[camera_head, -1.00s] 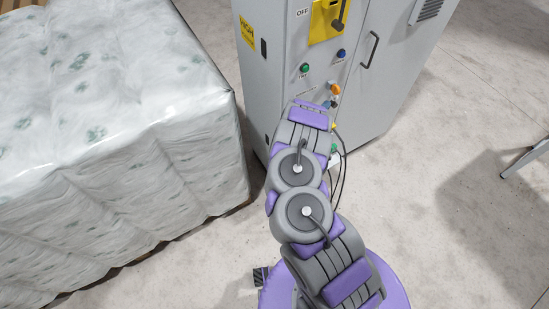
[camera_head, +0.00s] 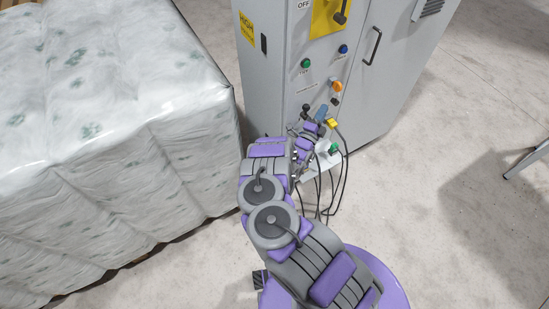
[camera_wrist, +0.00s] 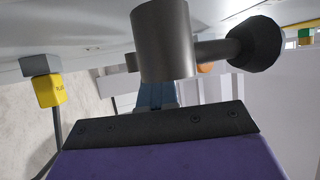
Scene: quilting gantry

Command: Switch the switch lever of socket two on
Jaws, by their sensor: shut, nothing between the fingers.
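A switch lever with a grey metal hub and a black knob (camera_wrist: 255,44) is large in the wrist view, sticking out to the right. A small dark lever (camera_head: 305,108) shows in the head view on the cabinet's socket panel, left of a blue plug (camera_head: 322,112). My gripper (camera_head: 312,127) is shut and empty, just below and close to this lever. In the wrist view my gripper's dark edge (camera_wrist: 160,130) lies below the hub; I cannot tell whether they touch. The socket number is not readable.
The grey cabinet (camera_head: 270,90) carries several buttons and a yellow main switch (camera_head: 326,17). A yellow plug (camera_head: 332,122) and hanging cables (camera_head: 340,185) are close to my gripper. A wrapped bale (camera_head: 120,150) stands left.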

